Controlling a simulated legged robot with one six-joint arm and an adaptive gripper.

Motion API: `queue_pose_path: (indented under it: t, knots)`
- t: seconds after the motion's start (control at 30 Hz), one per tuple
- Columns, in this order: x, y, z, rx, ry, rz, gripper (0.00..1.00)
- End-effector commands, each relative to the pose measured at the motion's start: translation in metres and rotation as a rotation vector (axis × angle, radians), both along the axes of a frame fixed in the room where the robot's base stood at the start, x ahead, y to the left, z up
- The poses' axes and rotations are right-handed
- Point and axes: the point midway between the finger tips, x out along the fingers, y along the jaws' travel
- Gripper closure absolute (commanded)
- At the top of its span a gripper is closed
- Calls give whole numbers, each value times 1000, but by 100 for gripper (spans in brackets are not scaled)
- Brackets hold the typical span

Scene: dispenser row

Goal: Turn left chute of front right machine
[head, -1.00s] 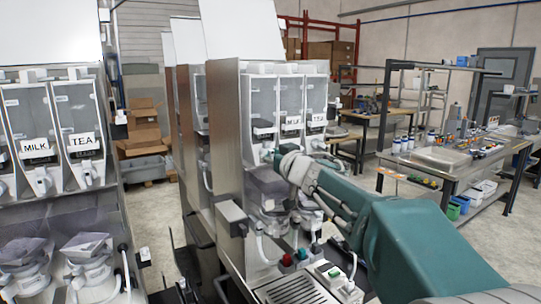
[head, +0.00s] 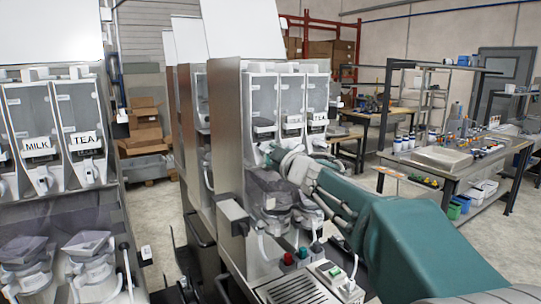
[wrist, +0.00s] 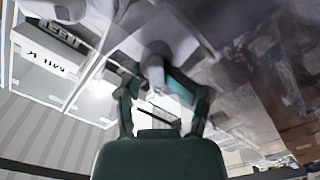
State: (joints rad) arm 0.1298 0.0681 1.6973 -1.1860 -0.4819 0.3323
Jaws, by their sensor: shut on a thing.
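The front right machine (head: 228,125) stands in the middle of the head view, with clear canisters in a row at its upper front. Its left canister (head: 263,100) is in plain view, but the left chute below it is mostly hidden by my gripper (head: 270,153). The exact finger contact is hard to make out.
Mixing bowls (head: 270,190) sit under the canisters, close below my arm. Another machine (head: 55,170) with MILK and TEA labels stands at the left. A workbench (head: 455,160) is at the right, with clear floor before it.

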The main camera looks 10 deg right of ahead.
Motion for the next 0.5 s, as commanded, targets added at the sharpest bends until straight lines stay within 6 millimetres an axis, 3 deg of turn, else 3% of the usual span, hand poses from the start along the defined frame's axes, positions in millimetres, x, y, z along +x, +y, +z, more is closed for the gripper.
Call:
queue_pose_path:
  t: [0.5]
  knots:
    - [0,2,0,-464,-155,2,99]
